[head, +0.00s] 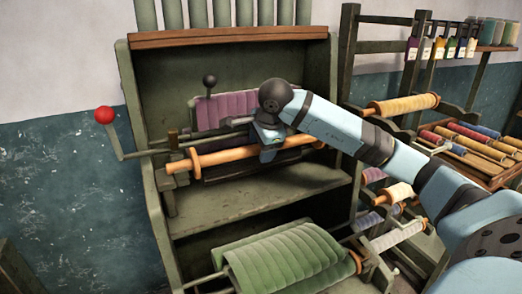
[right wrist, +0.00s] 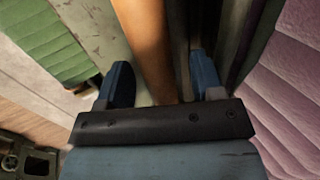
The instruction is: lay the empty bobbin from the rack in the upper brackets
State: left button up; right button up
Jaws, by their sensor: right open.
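The bare orange wooden bobbin (head: 215,158) lies across the front of the green loom frame at the upper brackets. Its left end is at the left bracket (head: 171,183); my arm partly covers its right part, and the right bracket is not clear to see. My right gripper (head: 268,154) is over the bobbin, right of its middle. In the right wrist view the bobbin (right wrist: 149,45) runs between the two open fingers (right wrist: 159,68), with a gap on each side. My left gripper is not in view.
A green padded roll (head: 285,260) sits below, and mauve cloth (head: 226,108) hangs behind the bobbin. A red-knobbed lever (head: 104,115) sticks out at left. At right, a rack holds wound bobbins (head: 404,104) beside a tray of coloured spools (head: 470,142).

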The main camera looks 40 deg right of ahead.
jog(key=v, duration=1.2)
jog(key=shift+b, duration=0.3)
jog(key=shift+s, duration=0.1)
